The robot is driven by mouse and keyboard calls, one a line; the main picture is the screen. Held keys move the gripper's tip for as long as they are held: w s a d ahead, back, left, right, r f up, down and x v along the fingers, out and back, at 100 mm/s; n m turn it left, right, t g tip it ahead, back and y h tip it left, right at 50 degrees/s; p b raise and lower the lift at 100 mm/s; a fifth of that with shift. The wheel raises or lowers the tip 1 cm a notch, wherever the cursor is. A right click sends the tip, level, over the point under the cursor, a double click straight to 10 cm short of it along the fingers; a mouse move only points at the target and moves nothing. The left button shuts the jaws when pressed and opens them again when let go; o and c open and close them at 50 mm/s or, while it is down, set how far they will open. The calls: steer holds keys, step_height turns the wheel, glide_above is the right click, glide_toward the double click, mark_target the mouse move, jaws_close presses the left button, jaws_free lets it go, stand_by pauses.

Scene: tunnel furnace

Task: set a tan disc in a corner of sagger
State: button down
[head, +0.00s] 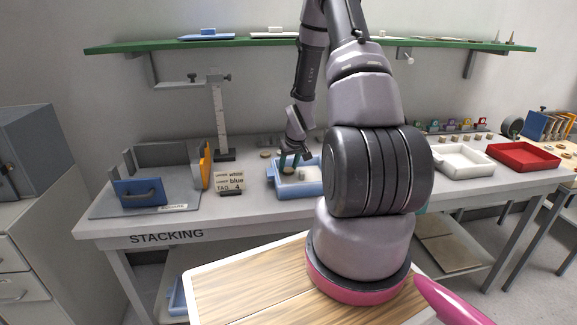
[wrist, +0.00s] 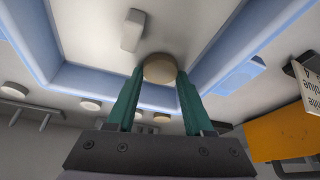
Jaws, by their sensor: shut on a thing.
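The sagger is a light blue square tray (head: 303,190) on the bench, with pale floor and blue walls. It also fills much of the wrist view (wrist: 92,80). My gripper (head: 288,166) reaches down into it; its green fingers (wrist: 160,76) are shut on a tan disc (wrist: 160,66). The disc is inside the sagger's outline, close to one wall; I cannot tell whether it touches the floor. The arm hides part of the sagger in the head view.
A tag stand (head: 229,180) is left of the sagger. White (head: 462,158) and red (head: 523,155) trays are at right. Loose discs (wrist: 90,104) lie outside the sagger wall.

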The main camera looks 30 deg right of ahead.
steer(key=shift+c, duration=1)
jaws_free()
steer(key=v, duration=1)
steer(key=shift+r, duration=0.3)
steer(key=shift+s, duration=0.1)
